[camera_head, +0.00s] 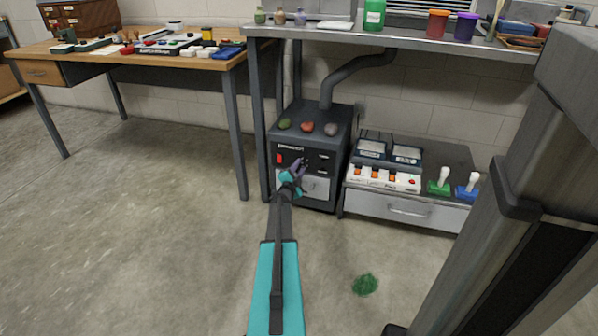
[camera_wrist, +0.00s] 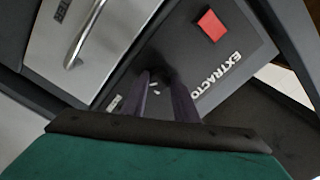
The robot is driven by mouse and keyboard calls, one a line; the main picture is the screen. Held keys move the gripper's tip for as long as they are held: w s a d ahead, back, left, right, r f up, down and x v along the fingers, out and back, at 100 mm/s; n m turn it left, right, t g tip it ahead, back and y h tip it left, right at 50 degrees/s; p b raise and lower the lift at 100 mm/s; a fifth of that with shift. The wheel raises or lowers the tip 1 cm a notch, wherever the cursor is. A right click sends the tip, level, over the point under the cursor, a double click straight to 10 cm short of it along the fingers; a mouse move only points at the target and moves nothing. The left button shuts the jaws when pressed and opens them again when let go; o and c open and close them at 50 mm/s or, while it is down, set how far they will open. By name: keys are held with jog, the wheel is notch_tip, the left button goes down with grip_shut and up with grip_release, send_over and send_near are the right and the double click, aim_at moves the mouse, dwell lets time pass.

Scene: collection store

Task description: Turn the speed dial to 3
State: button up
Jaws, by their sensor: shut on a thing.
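The dark extractor box (camera_head: 340,150) stands on the floor under the grey bench, with its front panel facing me. My gripper (camera_head: 300,164) is at the middle of that panel, right of the red switch (camera_head: 280,158). In the wrist view my gripper (camera_wrist: 162,84) has its two purple-grey fingers on either side of the small dark speed dial (camera_wrist: 158,76), shut on it. Small white marks show by the dial, but I cannot read its setting. The red switch (camera_wrist: 211,26) and the lettering "EXTRACTO" also show there. In the head view my gripper hides the dial.
A silver drawer front with a bar handle (camera_wrist: 85,35) is beside the dial. Three coloured lumps lie on top of the box. A low cabinet (camera_head: 410,208) with switch panels, a green lever and a blue lever stands right. The floor in front is mostly clear.

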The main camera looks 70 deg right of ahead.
jog(key=shift+d, duration=0.1)
dwell(0.4)
jog(key=o, duration=1.1)
jog(key=shift+a, duration=0.2)
jog(key=shift+s+a+p, duration=0.2)
jog(key=shift+a+p, duration=0.75)
jog(key=shift+a, duration=2.45)
jog(key=shift+s+a+p, duration=0.2)
jog(key=shift+a+p, duration=0.7)
jog(key=shift+a, duration=2.45)
